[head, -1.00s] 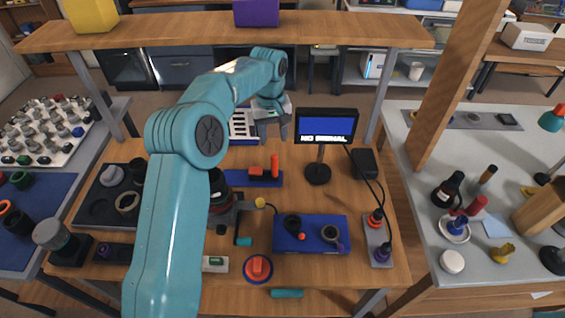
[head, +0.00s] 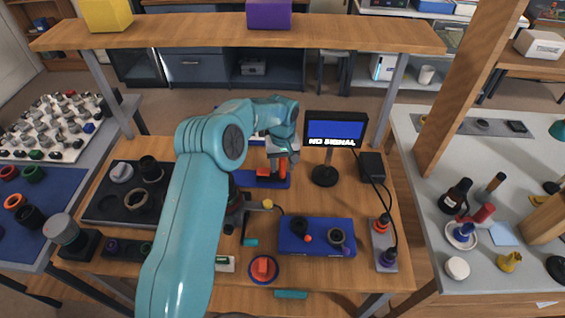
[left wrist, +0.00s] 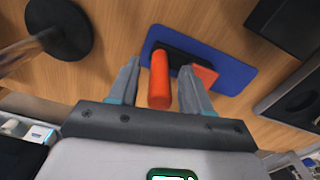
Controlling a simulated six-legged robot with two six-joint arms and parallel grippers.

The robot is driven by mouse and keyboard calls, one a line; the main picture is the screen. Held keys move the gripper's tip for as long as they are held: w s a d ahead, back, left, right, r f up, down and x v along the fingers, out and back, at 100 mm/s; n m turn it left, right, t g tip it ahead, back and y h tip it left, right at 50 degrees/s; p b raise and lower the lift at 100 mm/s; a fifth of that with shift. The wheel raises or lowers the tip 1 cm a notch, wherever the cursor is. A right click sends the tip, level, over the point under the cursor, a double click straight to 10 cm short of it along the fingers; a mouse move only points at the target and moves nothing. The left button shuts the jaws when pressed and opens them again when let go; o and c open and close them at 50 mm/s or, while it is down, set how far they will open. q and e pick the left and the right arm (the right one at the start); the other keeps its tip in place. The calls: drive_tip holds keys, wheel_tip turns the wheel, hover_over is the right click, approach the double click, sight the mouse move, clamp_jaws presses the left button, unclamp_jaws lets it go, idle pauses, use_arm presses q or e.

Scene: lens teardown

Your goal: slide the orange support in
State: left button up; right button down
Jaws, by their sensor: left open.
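An orange upright cylinder (left wrist: 159,80) stands beside a dark bar and a smaller orange block (left wrist: 205,75) on a blue mat (left wrist: 238,80). In the head view, the orange piece (head: 264,173) lies on the same blue mat (head: 245,180) behind the middle of the table. My left gripper (head: 284,160) is above the mat. In the left wrist view my left gripper (left wrist: 160,68) is open, with a finger on either side of the orange cylinder; I cannot tell whether they touch it. In the head view the gripper partly hides the cylinder. My right gripper is not in view.
A monitor (head: 335,131) on a round stand is just right of the gripper. A dark lens assembly (head: 233,203) is partly behind my left arm. A blue tray (head: 318,236) with dark parts is in front. A dark tray (head: 100,205) is at left.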

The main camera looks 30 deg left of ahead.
sight(258, 170)
use_arm(q)
drive_tip(key=shift+f, duration=0.25)
drive_tip(key=shift+r, duration=0.1)
clamp_jaws()
drive_tip(key=shift+s+a, duration=0.1)
drive_tip(key=shift+a, duration=0.2)
drive_tip(key=s+a, duration=0.1)
drive_tip(key=a, duration=0.1)
drive_tip(key=s+a+b, duration=0.1)
drive_tip(key=a, duration=0.1)
drive_tip(key=s+a+b, duration=0.1)
drive_tip(key=shift+s+a, duration=0.3)
drive_tip(key=shift+a, duration=0.1)
drive_tip(key=shift+s+a, duration=0.1)
drive_tip(key=shift+a, duration=0.1)
